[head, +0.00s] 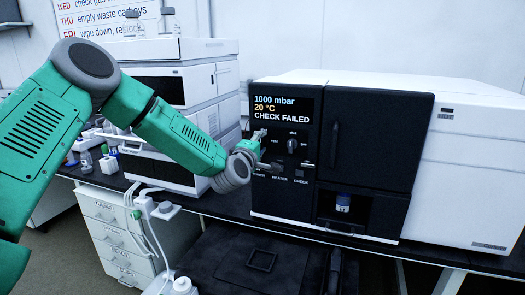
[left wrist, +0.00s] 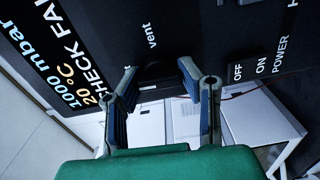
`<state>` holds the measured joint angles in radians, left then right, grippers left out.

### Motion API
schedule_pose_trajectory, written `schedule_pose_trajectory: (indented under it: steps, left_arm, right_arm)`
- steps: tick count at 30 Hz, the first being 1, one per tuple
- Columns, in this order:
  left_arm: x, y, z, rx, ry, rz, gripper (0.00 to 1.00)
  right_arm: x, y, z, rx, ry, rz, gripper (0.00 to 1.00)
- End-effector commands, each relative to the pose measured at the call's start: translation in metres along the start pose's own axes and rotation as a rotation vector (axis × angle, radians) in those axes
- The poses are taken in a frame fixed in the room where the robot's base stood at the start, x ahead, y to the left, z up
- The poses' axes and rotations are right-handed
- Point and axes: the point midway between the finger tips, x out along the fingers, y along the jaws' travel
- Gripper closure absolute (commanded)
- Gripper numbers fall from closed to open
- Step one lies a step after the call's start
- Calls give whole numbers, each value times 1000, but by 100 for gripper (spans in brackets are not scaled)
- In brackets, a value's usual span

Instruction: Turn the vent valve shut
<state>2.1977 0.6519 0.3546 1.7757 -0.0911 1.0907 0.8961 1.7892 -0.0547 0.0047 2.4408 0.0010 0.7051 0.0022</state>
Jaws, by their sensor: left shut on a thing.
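The vent valve (left wrist: 154,70) is a dark knob on the black front panel, below the "vent" label in the left wrist view. My left gripper (left wrist: 156,76) has its two fingers on either side of the knob and is shut on it. In the head view my left gripper (head: 260,136) reaches the panel just under the display, and it hides the valve there. How far the knob is turned cannot be made out. My right gripper is in neither view.
The display (head: 282,109) reads 1000 mbar, 20 °C, CHECK FAILED. Another knob (head: 292,146) sits right of my gripper, with small switches below. A blue-labelled vial (head: 343,202) stands in the recess at right. A white stacked instrument (head: 180,85) stands behind my arm.

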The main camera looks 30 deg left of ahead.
Motion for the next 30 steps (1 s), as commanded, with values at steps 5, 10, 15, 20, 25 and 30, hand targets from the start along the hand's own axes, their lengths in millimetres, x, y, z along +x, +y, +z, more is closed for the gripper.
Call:
schedule_pose_trajectory:
  steps: [5, 10, 15, 20, 25, 30]
  left_arm:
    - [0, -2, -4, -51, 11, 1, 96]
    - [0, -2, -4, -69, 10, -1, 96]
    - [0, -2, -4, -72, 10, -3, 96]
    - [0, -3, -4, -71, 9, -5, 96]
    - [0, -4, -3, -71, 7, -6, 45]
    - [1, -3, -2, -69, 4, -5, 45]
  right_arm:
    - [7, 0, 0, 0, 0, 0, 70]
    - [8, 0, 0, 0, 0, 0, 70]
    - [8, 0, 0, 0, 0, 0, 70]
    - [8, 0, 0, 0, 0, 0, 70]
    - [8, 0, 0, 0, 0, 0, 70]
    - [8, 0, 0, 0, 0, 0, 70]
